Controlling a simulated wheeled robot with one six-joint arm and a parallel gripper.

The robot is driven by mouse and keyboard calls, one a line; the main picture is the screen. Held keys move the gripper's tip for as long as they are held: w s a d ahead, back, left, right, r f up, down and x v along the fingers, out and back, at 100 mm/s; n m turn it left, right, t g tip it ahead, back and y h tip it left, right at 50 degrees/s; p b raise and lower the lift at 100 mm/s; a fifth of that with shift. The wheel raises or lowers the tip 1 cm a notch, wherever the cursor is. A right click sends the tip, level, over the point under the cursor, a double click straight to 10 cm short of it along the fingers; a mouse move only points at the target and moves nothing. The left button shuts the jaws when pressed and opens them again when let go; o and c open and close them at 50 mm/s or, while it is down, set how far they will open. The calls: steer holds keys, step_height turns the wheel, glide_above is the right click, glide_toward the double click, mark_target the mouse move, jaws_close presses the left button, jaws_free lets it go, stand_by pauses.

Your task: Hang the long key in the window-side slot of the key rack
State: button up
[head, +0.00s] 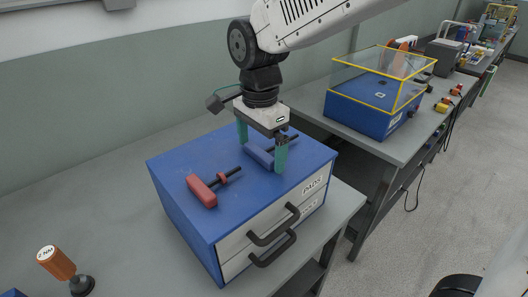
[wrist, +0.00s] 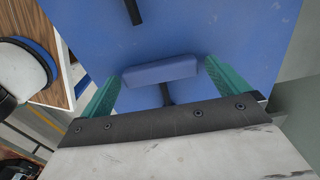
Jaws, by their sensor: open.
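Two T-shaped keys lie on top of a blue drawer cabinet. One has a blue handle (head: 257,154) and a dark shaft pointing right and back. The other has a red handle (head: 202,192) and a dark shaft with a red collar. I cannot tell for sure which is the long key. My gripper (head: 262,160) is open and points down, with its green fingers on either side of the blue handle. In the wrist view the blue handle (wrist: 160,72) lies between the fingers, with room at its left end. No key rack is recognisable.
The blue cabinet (head: 172,175) has two drawers with dark handles at its front. A clear, yellow-edged cover over a blue box (head: 365,110) stands on the bench behind.

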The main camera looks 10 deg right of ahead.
steer(key=c, duration=1)
steer(key=shift+r, duration=0.1)
